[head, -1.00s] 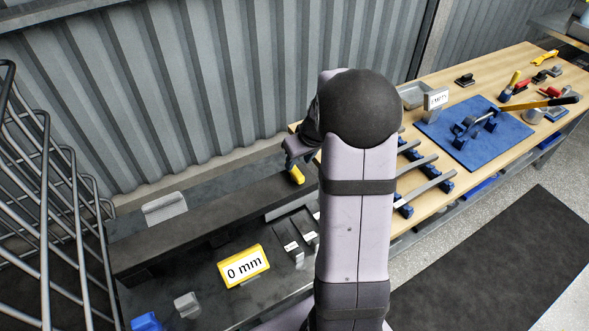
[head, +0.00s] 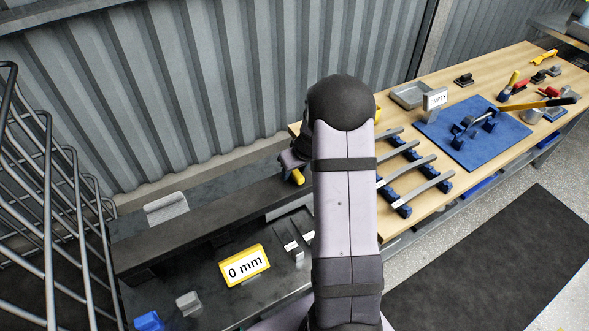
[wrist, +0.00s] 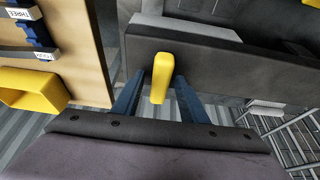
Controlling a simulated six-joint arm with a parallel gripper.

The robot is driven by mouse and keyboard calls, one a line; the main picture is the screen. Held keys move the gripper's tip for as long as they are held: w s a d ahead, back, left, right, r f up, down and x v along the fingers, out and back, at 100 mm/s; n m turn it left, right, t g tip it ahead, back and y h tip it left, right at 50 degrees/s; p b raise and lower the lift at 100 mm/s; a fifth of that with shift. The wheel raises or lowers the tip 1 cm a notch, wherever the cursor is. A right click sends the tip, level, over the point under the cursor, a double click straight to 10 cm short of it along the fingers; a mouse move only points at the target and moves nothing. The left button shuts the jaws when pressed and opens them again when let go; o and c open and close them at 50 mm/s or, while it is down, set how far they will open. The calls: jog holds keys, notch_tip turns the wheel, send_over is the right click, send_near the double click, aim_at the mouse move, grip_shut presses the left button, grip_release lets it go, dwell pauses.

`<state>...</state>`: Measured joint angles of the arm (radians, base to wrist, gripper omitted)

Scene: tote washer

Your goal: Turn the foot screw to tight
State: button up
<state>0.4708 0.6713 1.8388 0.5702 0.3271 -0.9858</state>
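A yellow handle (head: 298,177), which looks like the foot screw's, is at the right part of the dark beam in the head view. In the wrist view the yellow handle (wrist: 160,78) stands out from the dark beam, in the middle of the picture. My gripper (wrist: 158,84) has its two blue fingers apart, one on each side of the handle. A gap shows on the left side; on the right the finger is very close, and I cannot tell if it touches. In the head view my gripper (head: 289,169) is partly hidden by my arm.
A yellow-framed sign (head: 244,265) reads "0 mm" below the dark beam (head: 200,232). A wooden bench (head: 440,215) with blue-ended bars and a blue mat (head: 470,140) is at the right. A wire rack (head: 45,200) stands at the left. A corrugated wall is behind.

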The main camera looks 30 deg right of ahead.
jog(key=shift+c, duration=0.3)
grip_shut()
